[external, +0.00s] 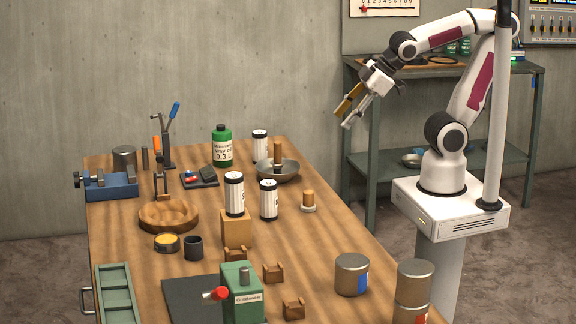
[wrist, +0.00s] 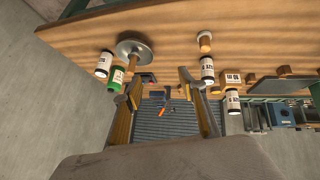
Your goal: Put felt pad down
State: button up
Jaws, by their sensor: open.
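What looks like the felt pad (external: 308,207), a pale round pad under a short wooden knob, stands upright on the wooden table, right of the labelled white cans. It also shows near the top of the wrist view (wrist: 205,37). A metal bowl (external: 290,176) with a wooden handle standing in it is behind and left of the pad; the wrist view also shows the bowl (wrist: 135,46). My gripper (external: 346,117) is open and empty, raised high beyond the table's right edge, well apart from the pad. Its two fingers (wrist: 167,78) are spread with nothing between them.
Several white cans (external: 269,199) and a green bottle (external: 222,147) stand near the bowl. A wooden ring (external: 168,217), a blue vise (external: 110,186) and a green machine (external: 242,293) are on the table. Metal tins (external: 352,274) stand at front right. The air around my gripper is clear.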

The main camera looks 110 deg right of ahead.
aim_at(308, 201)
jog(key=w+d+f+n+t+y, duration=0.1)
jog(key=w+d+f+n+t, duration=0.2)
jog(key=w, duration=0.5)
jog(key=w+d+f+n, duration=0.2)
jog(key=w+d+n, duration=0.15)
jog(key=w, duration=0.55)
jog(key=a+f+n+y, duration=0.1)
jog(key=a+f+y, duration=0.1)
jog(key=f, duration=0.1)
jog(key=s+a+f+n+y, duration=0.1)
jog(key=a+f+y, duration=0.1)
jog(key=f+y, duration=0.1)
jog(key=s+a+f+n+g+y, duration=0.1)
jog(key=a+f+y, duration=0.1)
jog(key=f+y, duration=0.1)
jog(key=shift+s+a+f+n, duration=0.1)
jog(key=shift+f+n, duration=0.1)
jog(key=shift+f, duration=0.2)
jog(key=shift+a+f+n, duration=0.1)
jog(key=shift+f+n, duration=0.05)
jog(key=shift+f, duration=0.25)
jog(key=s+a+y, duration=0.1)
jog(key=s+y, duration=0.1)
jog(key=s+a+f+g+y, duration=0.1)
jog(key=s+a+y, duration=0.1)
jog(key=shift+s+f+n, duration=0.15)
jog(key=shift+s+n, duration=0.1)
jog(key=shift+n, duration=0.05)
jog(key=shift+s+a+g+y, duration=0.3)
jog(key=shift+s, duration=0.1)
